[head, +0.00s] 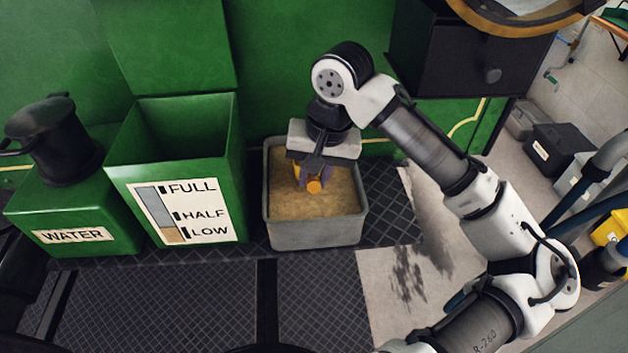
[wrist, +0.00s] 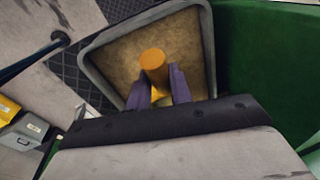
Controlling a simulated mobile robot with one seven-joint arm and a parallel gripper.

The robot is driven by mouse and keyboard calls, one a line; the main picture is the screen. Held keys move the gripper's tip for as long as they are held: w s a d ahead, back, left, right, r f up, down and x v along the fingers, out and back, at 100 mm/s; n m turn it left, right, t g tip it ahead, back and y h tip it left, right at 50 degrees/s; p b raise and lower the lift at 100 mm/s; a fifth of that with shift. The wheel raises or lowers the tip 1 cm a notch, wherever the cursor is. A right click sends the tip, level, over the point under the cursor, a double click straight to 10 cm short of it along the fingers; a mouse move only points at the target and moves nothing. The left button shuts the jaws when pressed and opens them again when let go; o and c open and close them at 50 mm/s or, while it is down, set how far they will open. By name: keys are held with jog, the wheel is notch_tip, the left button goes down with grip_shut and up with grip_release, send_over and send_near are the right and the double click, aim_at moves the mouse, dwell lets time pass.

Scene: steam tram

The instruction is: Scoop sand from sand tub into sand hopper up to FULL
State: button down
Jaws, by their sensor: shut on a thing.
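The grey sand tub (head: 315,235) stands on the dark tread-plate ledge, with tan sand (head: 335,195) inside. My gripper (head: 308,178) is over the tub, its purple fingers pointing down and shut on an orange scoop (head: 314,187). In the wrist view the fingers (wrist: 165,88) pinch the orange scoop (wrist: 153,60) above the sand; its lower part is hard to make out. The green sand hopper (head: 118,160) stands left of the tub, with an open top. Its gauge (head: 165,215) shows a short brown bar near LOW and grey above.
A green WATER box (head: 75,240) with a black fitting (head: 55,140) stands left of the hopper. The green wall rises close behind. A black box (head: 470,55) with a knob juts out at upper right. Bins (head: 560,150) stand on the floor at right.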

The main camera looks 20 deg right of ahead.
jog(key=r+t, duration=0.1)
jog(key=s+r, duration=0.1)
jog(key=r+t, duration=0.1)
jog(key=shift+s+a+r+t+h, duration=0.25)
jog(key=shift+s+r+t+h, duration=0.05)
jog(key=shift+s+r+h, duration=0.1)
jog(key=shift+s+a+r+t, duration=0.1)
jog(key=shift+s+r+t, duration=0.15)
jog(key=shift+r, duration=0.2)
jog(key=shift+s+a+r+t, duration=0.15)
jog(key=shift+r+t, duration=0.1)
jog(key=shift+r, duration=0.2)
jog(key=shift+d, duration=0.1)
